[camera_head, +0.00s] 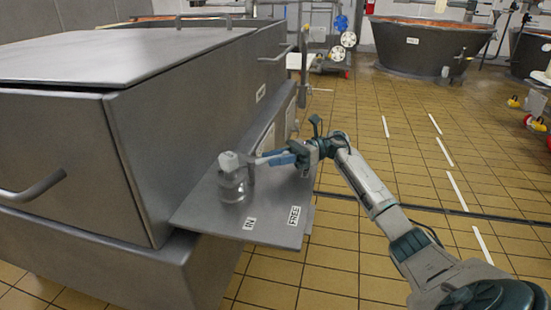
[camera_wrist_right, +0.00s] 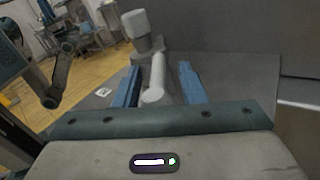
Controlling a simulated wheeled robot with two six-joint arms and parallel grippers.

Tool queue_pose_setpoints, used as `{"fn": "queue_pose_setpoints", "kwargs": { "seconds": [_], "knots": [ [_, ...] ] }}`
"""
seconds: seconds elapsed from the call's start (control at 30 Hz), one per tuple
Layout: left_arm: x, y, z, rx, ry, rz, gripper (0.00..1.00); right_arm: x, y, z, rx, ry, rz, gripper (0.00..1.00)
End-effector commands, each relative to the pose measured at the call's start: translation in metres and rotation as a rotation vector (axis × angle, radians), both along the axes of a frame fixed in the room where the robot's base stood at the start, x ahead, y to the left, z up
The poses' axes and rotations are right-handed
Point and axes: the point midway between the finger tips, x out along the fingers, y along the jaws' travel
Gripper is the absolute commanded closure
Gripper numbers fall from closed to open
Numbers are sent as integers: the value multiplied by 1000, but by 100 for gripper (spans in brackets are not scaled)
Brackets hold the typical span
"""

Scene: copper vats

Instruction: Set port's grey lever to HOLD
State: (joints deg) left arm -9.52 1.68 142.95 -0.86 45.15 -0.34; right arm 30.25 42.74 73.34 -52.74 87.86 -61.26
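The grey lever (camera_head: 230,162) stands on a round metal post on a steel shelf at the vat's side. In the right wrist view, its pale rod-shaped handle (camera_wrist_right: 156,78) points toward my palm. My right gripper (camera_head: 272,158) is at the handle end, right of the post. In the right wrist view, the blue fingers (camera_wrist_right: 160,84) stand apart on both sides of the handle, with visible gaps. The shelf (camera_head: 208,211) carries an "IN" label (camera_head: 250,223) and a "FREE" label (camera_head: 294,215). No HOLD label is readable. My left gripper is not in view.
The large steel vat (camera_head: 150,120) with a closed lid fills the left, with a bar handle (camera_head: 35,188) sticking out. Open tiled floor (camera_head: 400,130) lies to the right. Round vats (camera_head: 425,50) stand at the back.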

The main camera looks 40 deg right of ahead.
Motion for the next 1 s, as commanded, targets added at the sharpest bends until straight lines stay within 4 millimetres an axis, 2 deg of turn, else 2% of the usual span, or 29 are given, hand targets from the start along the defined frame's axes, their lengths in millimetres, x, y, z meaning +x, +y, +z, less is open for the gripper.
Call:
{"fn": "queue_pose_setpoints", "kwargs": {
  "seconds": [0.17,0.6,0.77,1.0],
  "knots": [
    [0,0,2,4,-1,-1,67,-3,-12,0,-2,2,-1,63],
    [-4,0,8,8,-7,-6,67,-21,-91,0,1,1,-3,63],
    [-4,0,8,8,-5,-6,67,-25,-103,0,1,1,-1,63],
    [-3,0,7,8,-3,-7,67,-26,-105,0,0,0,1,63]
  ]
}}
